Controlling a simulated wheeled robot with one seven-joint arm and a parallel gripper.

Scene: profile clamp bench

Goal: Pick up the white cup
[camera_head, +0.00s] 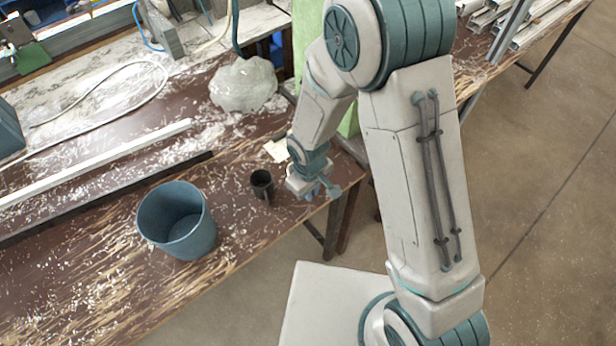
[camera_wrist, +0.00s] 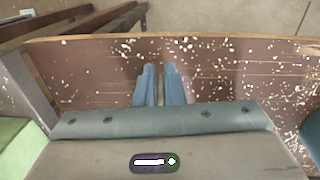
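No white cup can be made out in either view. A small black cup (camera_head: 262,184) stands upright on the brown bench, just left of my gripper in the head view. My gripper (camera_head: 318,193) is low over the bench's right end, partly hidden by its own wrist. In the wrist view my gripper's (camera_wrist: 160,72) two blue fingers point at the bench top with a narrow gap between them. I see nothing held in that gap. A pale patch beside the right finger is too small to identify.
A blue-grey bucket (camera_head: 178,222) stands left of the black cup. The brown bench (camera_head: 90,255) is strewn with pale shavings, and its edge lies close to my gripper. A long white profile (camera_head: 95,163) and a translucent bag (camera_head: 243,84) lie farther back. Open floor (camera_head: 545,200) is at right.

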